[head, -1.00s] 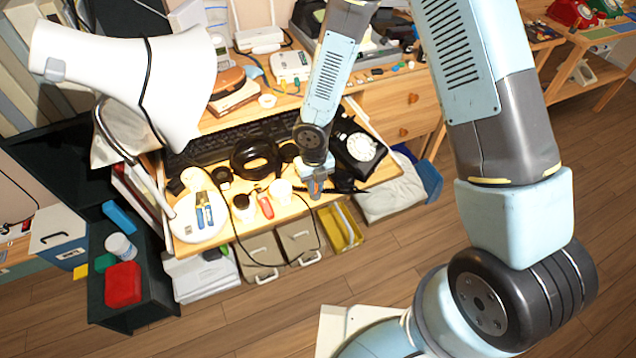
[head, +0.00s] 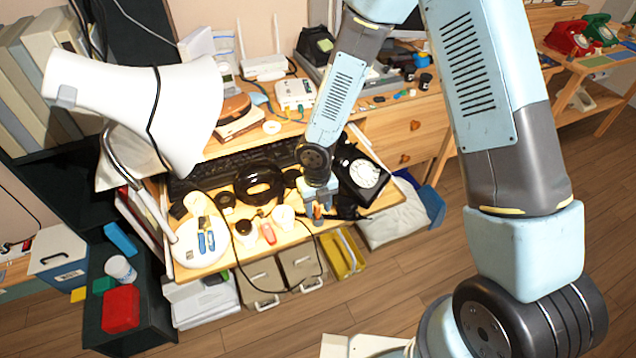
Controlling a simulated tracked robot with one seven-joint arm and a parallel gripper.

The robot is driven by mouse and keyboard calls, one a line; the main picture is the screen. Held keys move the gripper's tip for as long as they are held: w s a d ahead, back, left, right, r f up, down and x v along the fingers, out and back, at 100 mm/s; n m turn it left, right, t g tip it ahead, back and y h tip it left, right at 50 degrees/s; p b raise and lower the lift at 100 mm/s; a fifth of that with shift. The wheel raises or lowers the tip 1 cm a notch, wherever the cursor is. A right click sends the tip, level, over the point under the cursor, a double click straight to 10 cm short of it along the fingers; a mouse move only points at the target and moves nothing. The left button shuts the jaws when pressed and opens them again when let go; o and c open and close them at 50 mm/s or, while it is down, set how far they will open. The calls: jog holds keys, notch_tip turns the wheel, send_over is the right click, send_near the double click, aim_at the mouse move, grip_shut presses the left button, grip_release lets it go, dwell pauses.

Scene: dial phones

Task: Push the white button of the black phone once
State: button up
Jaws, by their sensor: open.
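The black phone (head: 352,192) sits at the right end of the pulled-out desk shelf, with a white round dial (head: 365,173) facing up. My arm reaches down from above, and my gripper (head: 318,217) points down just left of the phone, over the shelf's front edge. The gripper is open, with nothing seen between its fingers. My wrist hides part of the phone's left side. The white button is too small to make out. A red phone (head: 568,38) and a green phone (head: 597,30) stand on a table at the far upper right.
A black headphone-like ring (head: 258,182), a keyboard (head: 215,170), small jars and a lamp base (head: 200,245) crowd the shelf left of my gripper. A large white lamp shade (head: 150,95) hangs at the left. Open drawers and a yellow tray (head: 342,254) lie below.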

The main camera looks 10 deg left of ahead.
notch_tip(320, 180, up, 12)
jog(key=shift+w+f, duration=0.2)
dwell(0.4)
jog(key=shift+a, duration=0.1)
jog(key=w+d+r+m+t+h, duration=0.2)
jog(key=w+d+r+m+t, duration=0.1)
jog(key=d+r+m, duration=1.55)
jog(key=s+d+r+m+t+y, duration=0.2)
jog(key=s+d+r+m, duration=1.1)
jog(key=m, duration=1)
jog(key=shift+s+r+m+t, duration=0.35)
jog(key=shift+s+r+t, duration=0.15)
jog(key=shift+s, duration=0.15)
